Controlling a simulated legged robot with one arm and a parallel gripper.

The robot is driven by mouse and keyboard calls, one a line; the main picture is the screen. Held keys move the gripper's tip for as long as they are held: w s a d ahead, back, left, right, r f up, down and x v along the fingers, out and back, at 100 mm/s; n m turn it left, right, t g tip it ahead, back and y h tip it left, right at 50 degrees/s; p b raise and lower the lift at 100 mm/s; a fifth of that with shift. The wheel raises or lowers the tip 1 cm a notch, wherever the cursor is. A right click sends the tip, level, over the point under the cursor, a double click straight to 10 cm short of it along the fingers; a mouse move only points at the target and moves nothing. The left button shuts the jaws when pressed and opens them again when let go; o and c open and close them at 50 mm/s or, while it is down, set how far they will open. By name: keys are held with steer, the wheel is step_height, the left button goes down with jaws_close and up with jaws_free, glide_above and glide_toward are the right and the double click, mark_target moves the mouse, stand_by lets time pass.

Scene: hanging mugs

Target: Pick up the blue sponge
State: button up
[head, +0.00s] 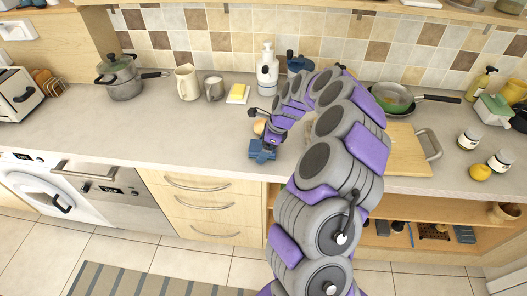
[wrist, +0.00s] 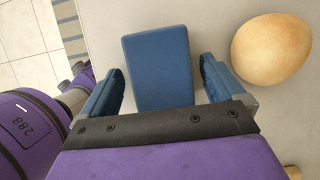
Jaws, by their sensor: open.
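The blue sponge (wrist: 158,68) lies flat on the counter in the wrist view, a plain blue block near the counter's front edge. My gripper (wrist: 160,85) is open, with one blue-padded finger on each side of the sponge's near end. A small gap shows between each finger and the sponge. In the head view my gripper (head: 264,154) is low over the front of the counter. The sponge (head: 256,152) shows there only in part, and its blue blends with my fingers.
A round tan bread-like item (wrist: 271,48) lies just right of my gripper. A cutting board (head: 408,152) is to the right. A yellow sponge-like block on a dish (head: 238,94), a soap dispenser (head: 267,70) and a jug (head: 187,83) stand behind. The counter to the left is clear.

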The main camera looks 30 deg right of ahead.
steer(key=shift+a+r, duration=0.15)
steer(key=shift+a, duration=0.4)
steer(key=shift+d, duration=0.15)
steer(key=shift+c, duration=0.9)
steer(key=shift+d, duration=0.9)
steer(key=shift+c, duration=1.4)
steer(key=shift+d, duration=0.3)
steer(key=c, duration=0.3)
steer(key=shift+a, duration=0.6)
steer(key=shift+c, duration=1.3)
steer(key=shift+a, duration=0.5)
steer(key=shift+d+r, duration=0.2)
steer(key=shift+d, duration=0.05)
steer(key=v, duration=0.1)
steer(key=p+v, duration=0.2)
steer(key=shift+w+d+r, duration=0.2)
steer(key=shift+d+r, duration=0.05)
steer(key=s, duration=0.3)
steer(key=s+a, duration=0.1)
steer(key=s, duration=0.1)
steer(key=shift+r+p, duration=0.2)
steer(key=shift+p, duration=0.2)
steer(key=s+d+p, duration=0.1)
steer(key=s, duration=0.9)
steer(key=shift+s+d+r+p, duration=0.3)
steer(key=shift+s+r+p, duration=0.05)
steer(key=shift+s+r, duration=0.05)
